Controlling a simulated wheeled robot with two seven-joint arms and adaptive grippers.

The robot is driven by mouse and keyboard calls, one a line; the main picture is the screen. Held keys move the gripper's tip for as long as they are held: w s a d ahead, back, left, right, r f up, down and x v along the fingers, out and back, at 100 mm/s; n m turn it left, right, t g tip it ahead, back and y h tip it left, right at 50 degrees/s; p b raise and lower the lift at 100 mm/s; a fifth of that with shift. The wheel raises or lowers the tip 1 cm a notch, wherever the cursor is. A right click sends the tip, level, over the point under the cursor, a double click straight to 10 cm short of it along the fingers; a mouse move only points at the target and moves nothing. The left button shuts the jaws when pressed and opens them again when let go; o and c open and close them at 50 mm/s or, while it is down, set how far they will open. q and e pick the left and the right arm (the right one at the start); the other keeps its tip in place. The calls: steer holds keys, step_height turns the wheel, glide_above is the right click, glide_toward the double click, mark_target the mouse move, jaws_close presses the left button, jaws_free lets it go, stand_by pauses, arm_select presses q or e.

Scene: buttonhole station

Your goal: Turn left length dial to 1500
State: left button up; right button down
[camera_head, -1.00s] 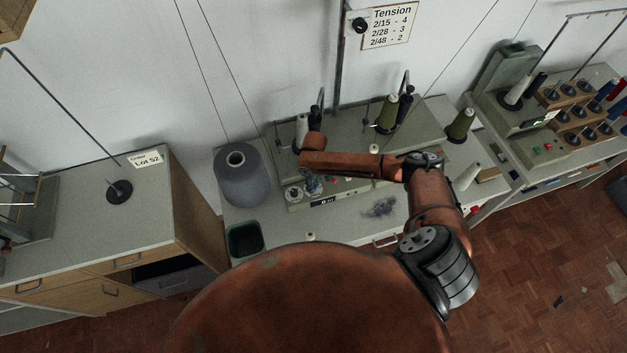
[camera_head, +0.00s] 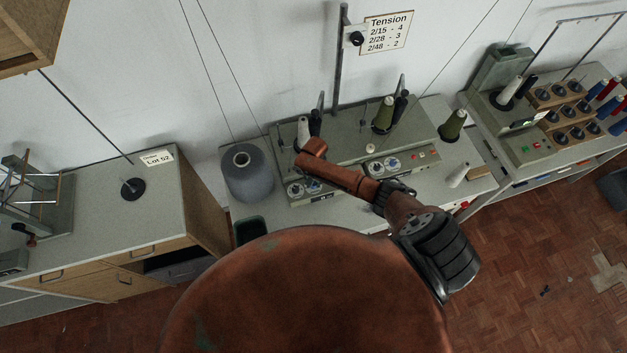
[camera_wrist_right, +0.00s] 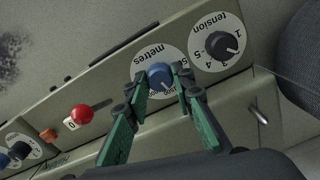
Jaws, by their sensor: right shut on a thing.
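The left length dial (camera_wrist_right: 158,70) is a blue knob on a white disc marked "metres", seen in the right wrist view. My right gripper (camera_wrist_right: 161,76) has its green fingers on either side of the blue knob and is shut on it. The fingers cover part of the disc, so I cannot read its setting. In the head view the left machine's dial pair (camera_head: 303,187) shows below my right wrist; the fingers are hard to make out there. My left gripper is not in view.
A black tension dial (camera_wrist_right: 221,46) sits close beside the blue one. A red ball-ended lever (camera_wrist_right: 82,114) is on the other side. A large grey cone (camera_head: 247,180) stands left of the machine. A second dial pair (camera_head: 383,165) is to the right.

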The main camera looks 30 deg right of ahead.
steer(key=shift+m, duration=1.2)
steer(key=shift+w, duration=0.1)
steer(key=c, duration=1.7)
jaws_free()
steer(key=shift+o, duration=0.2)
steer(key=shift+r, duration=0.15)
step_height(320, 180, up, 12)
